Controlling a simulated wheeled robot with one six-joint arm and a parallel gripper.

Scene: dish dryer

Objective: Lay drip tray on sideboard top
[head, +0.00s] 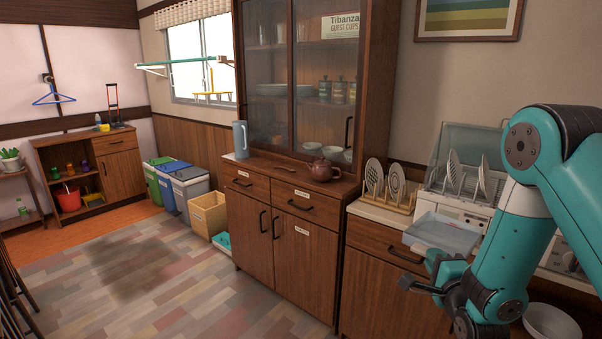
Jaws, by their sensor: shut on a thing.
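The drip tray (445,237) is a shallow, pale grey-blue tray in front of the dish dryer (462,165). My gripper (430,264) is shut on its near edge, though the exact contact is small and partly hidden by my arm. The tray looks roughly level and overlaps the front edge of the low wooden cabinet with a pale top (377,213). I cannot tell whether it touches anything there. The dryer's clear lid is up and white plates stand inside. A wooden ledge (265,165) on the tall cabinet, left of the tray, holds a brown teapot (321,171) and a blue-grey jug (240,139).
A plate rack (390,197) with plates stands on the pale top, left of the dryer. A white bowl (552,325) is low at the right. Bins (187,186) and a wooden crate (208,214) line the wall. The floor at left is mostly clear.

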